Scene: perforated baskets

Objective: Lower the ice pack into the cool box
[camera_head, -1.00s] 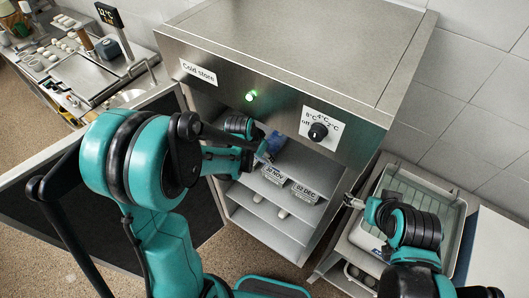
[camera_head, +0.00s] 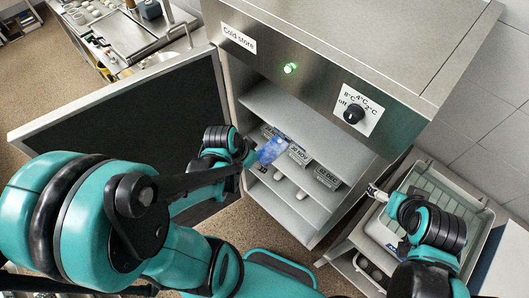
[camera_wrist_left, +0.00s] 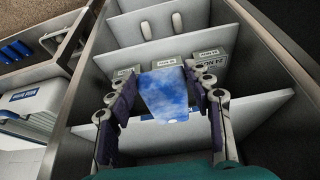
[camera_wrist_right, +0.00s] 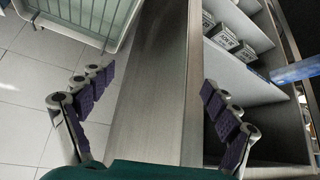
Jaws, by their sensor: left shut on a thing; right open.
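The ice pack, a flat blue mottled pack (camera_head: 271,150), is held by my left gripper (camera_head: 254,158) at the open front of the cold store. In the left wrist view the pack (camera_wrist_left: 166,92) sits between the two fingers, in front of the shelves. My right gripper (camera_head: 374,193) is open and empty, between the cold store and the basket at the right. In the right wrist view its fingers (camera_wrist_right: 150,100) are wide apart with nothing between them. A white box or lid with blue lettering (camera_wrist_left: 37,96) shows at the left wrist view's left edge; I cannot tell whether it is the cool box.
The steel cold store (camera_head: 330,60) has its door (camera_head: 120,125) open to the left. Its shelf holds several dated boxes, one marked 02 DEC (camera_head: 327,177). A perforated basket (camera_head: 452,195) stands right of it. A counter with small items (camera_head: 130,40) is at the back left.

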